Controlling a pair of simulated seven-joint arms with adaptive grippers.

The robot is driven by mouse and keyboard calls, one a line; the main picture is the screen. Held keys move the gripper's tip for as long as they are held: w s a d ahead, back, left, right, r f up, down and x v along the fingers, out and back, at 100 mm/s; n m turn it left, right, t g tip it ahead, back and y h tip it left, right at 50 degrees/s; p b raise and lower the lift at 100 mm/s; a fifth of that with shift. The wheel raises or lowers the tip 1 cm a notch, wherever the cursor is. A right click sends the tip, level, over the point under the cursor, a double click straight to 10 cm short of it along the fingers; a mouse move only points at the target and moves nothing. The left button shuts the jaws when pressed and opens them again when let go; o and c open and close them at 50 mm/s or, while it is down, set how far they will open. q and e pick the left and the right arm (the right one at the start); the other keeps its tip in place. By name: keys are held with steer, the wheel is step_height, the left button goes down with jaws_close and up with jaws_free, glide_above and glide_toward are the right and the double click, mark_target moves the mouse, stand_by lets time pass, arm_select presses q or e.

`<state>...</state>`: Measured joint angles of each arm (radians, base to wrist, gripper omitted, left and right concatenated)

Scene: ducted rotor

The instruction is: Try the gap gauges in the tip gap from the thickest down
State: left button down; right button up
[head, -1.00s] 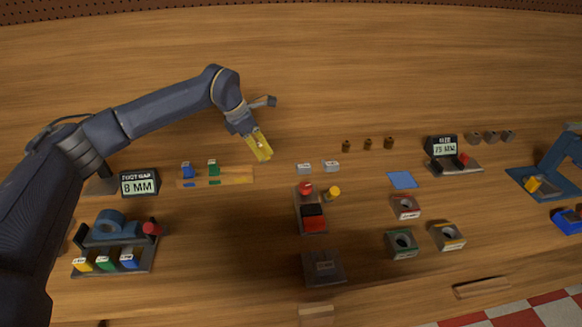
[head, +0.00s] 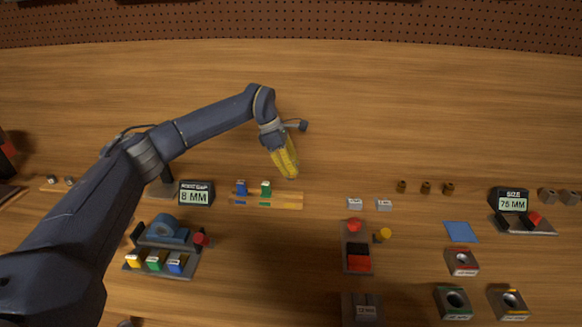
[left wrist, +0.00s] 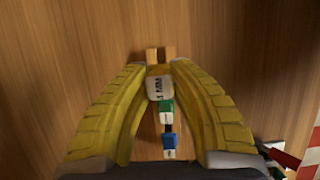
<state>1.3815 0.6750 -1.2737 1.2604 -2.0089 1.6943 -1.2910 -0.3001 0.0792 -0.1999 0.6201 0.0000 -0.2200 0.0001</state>
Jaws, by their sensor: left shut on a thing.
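My left gripper (head: 289,174) is above and just behind the right end of the wooden gauge rack (head: 288,201), fingers pointing down. It is shut on a pale gauge block (left wrist: 159,87) whose label ends in "MM"; the digit is hard to read. In the head view the fingers hide this block. A green gauge (head: 266,189) and a blue gauge (head: 241,188) stand on the rack; the wrist view shows them below the held block. The blue-grey ducted rotor (head: 168,232) sits on its stand at left. My right gripper is out of view.
A display (head: 196,194) reading 8 MM stands between rotor and rack. Yellow, green and blue labelled blocks (head: 155,261) line the rotor stand's front. A red-and-black fixture (head: 357,247) stands to the right. The table behind the rack is clear.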

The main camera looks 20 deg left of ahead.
arm_select(q)
steer(key=shift+f, duration=3.15)
steer(key=shift+f, duration=1.45)
stand_by(0.6)
stand_by(0.3)
steer(key=c, duration=1.2)
jaws_free()
